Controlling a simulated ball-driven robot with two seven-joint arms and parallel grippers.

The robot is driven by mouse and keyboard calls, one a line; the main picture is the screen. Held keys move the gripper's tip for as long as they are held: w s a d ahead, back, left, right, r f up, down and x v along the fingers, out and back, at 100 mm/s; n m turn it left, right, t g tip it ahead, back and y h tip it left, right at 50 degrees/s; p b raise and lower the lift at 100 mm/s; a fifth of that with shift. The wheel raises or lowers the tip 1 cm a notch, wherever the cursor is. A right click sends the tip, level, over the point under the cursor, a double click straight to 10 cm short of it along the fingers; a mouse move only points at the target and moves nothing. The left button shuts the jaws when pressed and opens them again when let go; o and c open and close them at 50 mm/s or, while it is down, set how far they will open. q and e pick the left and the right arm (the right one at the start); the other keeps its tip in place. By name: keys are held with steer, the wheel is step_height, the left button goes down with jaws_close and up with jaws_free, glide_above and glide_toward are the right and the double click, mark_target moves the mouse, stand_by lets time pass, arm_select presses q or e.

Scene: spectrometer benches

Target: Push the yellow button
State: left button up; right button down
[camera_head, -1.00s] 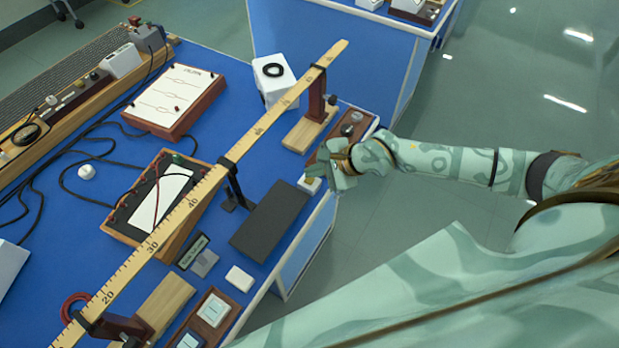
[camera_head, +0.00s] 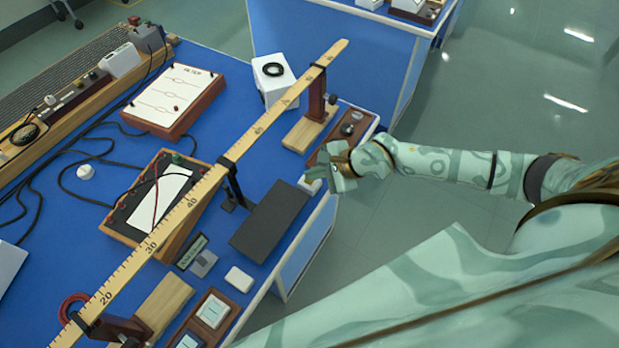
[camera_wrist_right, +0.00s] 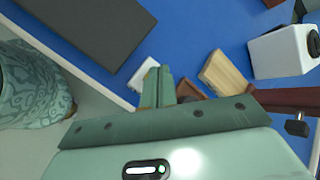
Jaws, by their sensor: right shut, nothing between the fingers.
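My right gripper (camera_head: 322,172) is shut and empty at the right edge of the blue bench. Its closed fingers also show in the right wrist view (camera_wrist_right: 158,88). A small white box (camera_head: 309,186) sits on the bench edge just below the fingertips. It also shows beside the fingertips in the right wrist view (camera_wrist_right: 141,76). The yellow button cannot be made out clearly now; the fingers cover part of the box's top. I cannot tell whether the fingertips touch it. My left gripper is not in view.
A long yellow ruler (camera_head: 190,200) on stands crosses the blue bench (camera_head: 275,165). A dark flat slab (camera_head: 268,224) lies left of the box. A wooden stand (camera_head: 309,130) and a brown tray (camera_head: 362,124) are beyond it. Open floor lies to the right.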

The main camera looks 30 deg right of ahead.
steer(key=shift+f, duration=0.3)
steer(key=shift+r, duration=0.1)
stand_by(0.4)
steer(key=shift+r+p, duration=0.7)
steer(key=shift+r, duration=0.1)
step_height(320, 180, up, 5)
steer(key=p, duration=0.4)
stand_by(0.7)
